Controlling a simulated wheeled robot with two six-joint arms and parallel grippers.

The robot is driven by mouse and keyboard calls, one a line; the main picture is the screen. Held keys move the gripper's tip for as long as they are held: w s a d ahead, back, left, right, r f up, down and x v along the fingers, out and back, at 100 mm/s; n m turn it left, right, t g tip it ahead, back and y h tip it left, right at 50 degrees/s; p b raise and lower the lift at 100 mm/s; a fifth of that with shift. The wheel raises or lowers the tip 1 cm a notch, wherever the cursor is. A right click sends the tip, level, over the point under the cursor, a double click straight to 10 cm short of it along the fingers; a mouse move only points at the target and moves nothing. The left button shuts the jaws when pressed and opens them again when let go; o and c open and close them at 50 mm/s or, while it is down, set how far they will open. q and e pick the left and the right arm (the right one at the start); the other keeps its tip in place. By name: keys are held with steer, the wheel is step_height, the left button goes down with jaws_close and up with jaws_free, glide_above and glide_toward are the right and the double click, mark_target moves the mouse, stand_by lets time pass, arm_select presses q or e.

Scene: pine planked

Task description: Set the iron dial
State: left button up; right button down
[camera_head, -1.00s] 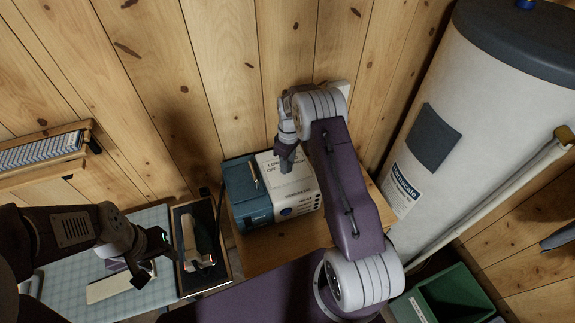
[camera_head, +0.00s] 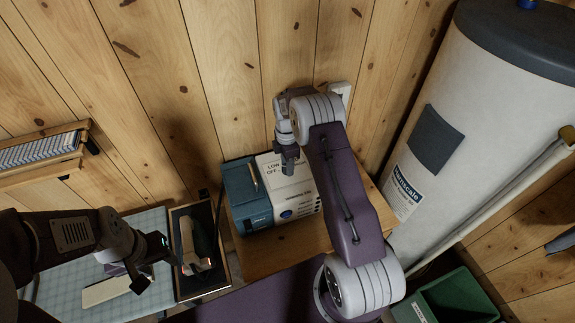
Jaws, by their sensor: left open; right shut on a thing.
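A blue and white box (camera_head: 298,193) with printed "LOW" and "OFF" labels stands on a wooden stand in the middle. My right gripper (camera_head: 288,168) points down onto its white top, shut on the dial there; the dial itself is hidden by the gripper. My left gripper (camera_head: 156,264) is open and empty, just left of the iron and above the edge of a pale blue gridded board (camera_head: 60,283).
A large white tank (camera_head: 480,110) stands at the right, with a pale pipe (camera_head: 500,205) in front. A green bin (camera_head: 457,297) is low at the right. A wall shelf (camera_head: 45,158) is at the left. The planked wall closes the back.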

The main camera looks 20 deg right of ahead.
steer(key=shift+w+r+n, duration=0.1)
steer(key=shift+n, duration=0.9)
steer(key=c, duration=0.9)
jaws_free()
steer(key=shift+c, duration=0.2)
step_height(320, 180, up, 9)
steer(key=b, duration=0.2)
steer(key=shift+w, duration=0.15)
steer(key=shift+a, duration=0.15)
